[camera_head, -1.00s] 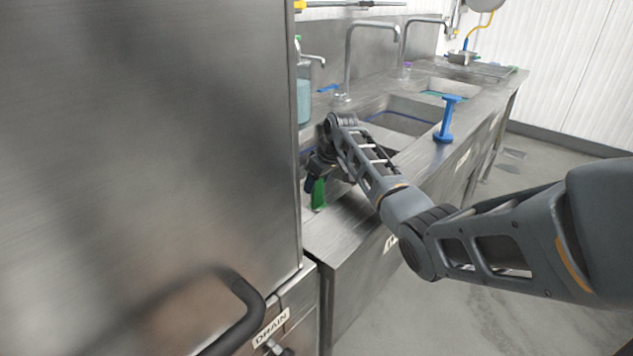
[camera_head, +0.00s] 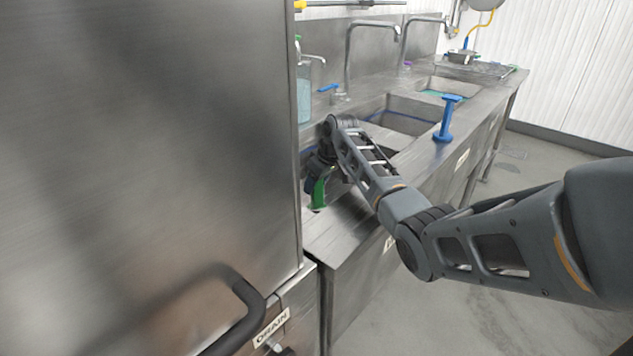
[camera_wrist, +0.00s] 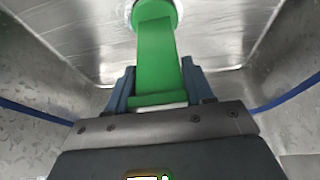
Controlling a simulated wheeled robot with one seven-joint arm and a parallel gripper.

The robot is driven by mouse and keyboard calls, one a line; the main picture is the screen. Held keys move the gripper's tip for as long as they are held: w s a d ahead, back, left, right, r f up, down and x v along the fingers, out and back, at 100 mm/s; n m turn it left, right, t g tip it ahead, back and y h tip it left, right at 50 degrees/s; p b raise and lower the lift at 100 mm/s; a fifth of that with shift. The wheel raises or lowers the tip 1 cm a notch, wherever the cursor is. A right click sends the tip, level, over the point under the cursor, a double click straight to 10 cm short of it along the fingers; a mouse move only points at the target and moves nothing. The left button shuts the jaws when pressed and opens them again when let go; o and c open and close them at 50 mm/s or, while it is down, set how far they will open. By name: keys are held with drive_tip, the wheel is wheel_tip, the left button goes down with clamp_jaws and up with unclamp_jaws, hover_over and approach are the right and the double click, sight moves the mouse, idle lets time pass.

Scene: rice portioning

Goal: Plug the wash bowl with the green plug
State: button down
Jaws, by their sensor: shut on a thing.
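My gripper (camera_wrist: 158,95) is shut on the green plug (camera_wrist: 157,60). The plug's wide round end points away from the jaws, at the top of the wrist view. A pale ring, which looks like the drain's rim (camera_wrist: 181,12), shows around that end; I cannot tell whether the plug is seated in it or just above it. The wash bowl (camera_wrist: 75,35) has grey metal walls with a blue line around them. In the head view the green plug (camera_head: 318,195) shows below my gripper (camera_head: 318,180), at the nearest basin, which my arm and the steel cabinet partly hide.
A tall steel cabinet (camera_head: 150,130) with a black handle stands close on the left. A blue plug (camera_head: 448,118) stands on the counter's front edge. Taps (camera_head: 349,60) and a bottle (camera_head: 304,95) stand behind the basins. The floor at right is clear.

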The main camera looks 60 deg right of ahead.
idle(0.3)
drive_tip(key=shift+c, duration=1.7)
unclamp_jaws()
wheel_tip(320, 180, up, 12)
drive_tip(key=p, duration=1)
wheel_tip(320, 180, up, 8)
drive_tip(key=shift+p, duration=0.4)
drive_tip(key=shift+s, duration=0.1)
